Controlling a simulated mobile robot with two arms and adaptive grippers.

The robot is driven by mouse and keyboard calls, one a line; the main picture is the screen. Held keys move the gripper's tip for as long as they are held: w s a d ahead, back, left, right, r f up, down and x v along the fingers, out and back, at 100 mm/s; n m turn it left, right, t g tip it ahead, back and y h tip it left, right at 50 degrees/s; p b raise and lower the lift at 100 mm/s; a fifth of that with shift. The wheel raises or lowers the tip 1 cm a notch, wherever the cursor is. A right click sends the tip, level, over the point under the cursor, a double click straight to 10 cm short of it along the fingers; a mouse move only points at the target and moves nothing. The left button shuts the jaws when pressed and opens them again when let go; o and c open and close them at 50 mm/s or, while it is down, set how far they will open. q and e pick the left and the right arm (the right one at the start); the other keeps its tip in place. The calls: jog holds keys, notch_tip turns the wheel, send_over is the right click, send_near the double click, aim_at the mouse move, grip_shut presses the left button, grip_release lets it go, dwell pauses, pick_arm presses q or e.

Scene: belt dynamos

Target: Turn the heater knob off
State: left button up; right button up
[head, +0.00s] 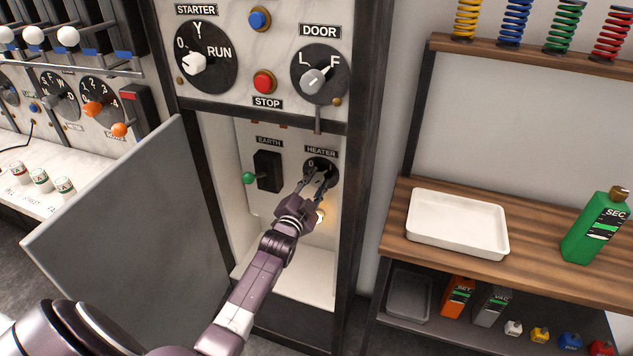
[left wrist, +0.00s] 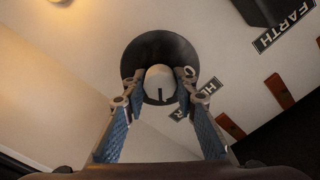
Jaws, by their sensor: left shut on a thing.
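The heater knob sits on a round black dial (head: 321,165) under the HEATER label (head: 320,150), inside the open lower bay of the cabinet. In the left wrist view the pale knob (left wrist: 160,80) shows between my fingers, with a dark pointer line on it. My left gripper (head: 318,182) reaches up to the dial, and its fingers are shut on the knob; it also shows in the left wrist view (left wrist: 160,88). My fingers hide most of the knob and part of the dial in the head view. A "0" shows at the dial's upper left.
The cabinet door (head: 130,225) hangs open at the left. The earth switch with a green-tipped handle (head: 250,178) is left of the heater dial. A glowing lamp (head: 320,217) is just below my gripper. A shelf with a white tray (head: 458,222) stands at the right.

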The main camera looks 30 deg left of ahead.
pick_arm(q)
jog(key=shift+c, duration=0.3)
jog(key=n+p, duration=0.1)
jog(key=n, duration=0.3)
jog(key=shift+n, duration=0.3)
jog(key=n+p, duration=0.1)
jog(key=n, duration=0.3)
jog(key=shift+n, duration=0.3)
jog(key=n, duration=0.4)
jog(key=shift+a, duration=0.1)
jog(key=shift+n, duration=2.5)
jog(key=o, duration=1.2)
jog(key=shift+c, duration=0.2)
